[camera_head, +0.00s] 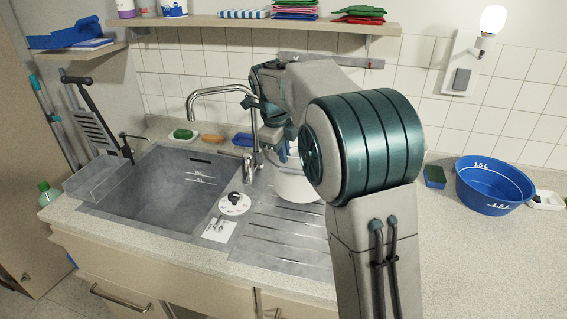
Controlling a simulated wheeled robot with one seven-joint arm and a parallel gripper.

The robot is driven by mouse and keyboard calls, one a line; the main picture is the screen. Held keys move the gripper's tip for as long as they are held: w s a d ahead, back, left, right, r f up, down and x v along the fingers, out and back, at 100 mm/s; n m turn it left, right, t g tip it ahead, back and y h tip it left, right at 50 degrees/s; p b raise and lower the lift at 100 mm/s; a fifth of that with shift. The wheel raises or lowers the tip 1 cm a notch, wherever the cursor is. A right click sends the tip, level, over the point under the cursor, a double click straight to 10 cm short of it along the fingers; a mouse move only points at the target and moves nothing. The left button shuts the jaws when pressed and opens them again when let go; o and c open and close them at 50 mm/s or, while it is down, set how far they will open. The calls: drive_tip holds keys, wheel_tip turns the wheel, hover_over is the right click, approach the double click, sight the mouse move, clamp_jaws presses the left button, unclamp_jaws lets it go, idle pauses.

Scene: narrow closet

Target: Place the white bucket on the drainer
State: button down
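The white bucket (293,187) is at the back right of the grey drainer (272,241), beside the sink's tap. My arm hides its right side and much of its top. I cannot tell whether its base rests on the drainer or is a little above it. My gripper (283,152) points down at the bucket's upper part, mostly hidden by my arm. Whether its fingers are open or shut on the bucket does not show.
The sink (170,186) with its tall tap (250,130) lies left of the drainer. A white round plug control (235,204) sits between them. A blue basin (492,187) stands on the right counter. A shelf (260,24) runs above. The drainer's front is clear.

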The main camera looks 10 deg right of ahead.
sight(286, 176)
drive_tip(key=shift+s+a+x, duration=0.15)
drive_tip(key=shift+x, duration=0.8)
drive_tip(key=shift+s+a+x, duration=0.15)
drive_tip(key=shift+a+x, duration=0.05)
drive_tip(key=shift+x, duration=0.8)
drive_tip(key=shift+f, duration=0.1)
drive_tip(key=shift+f, duration=0.1)
drive_tip(key=c, duration=1.6)
unclamp_jaws()
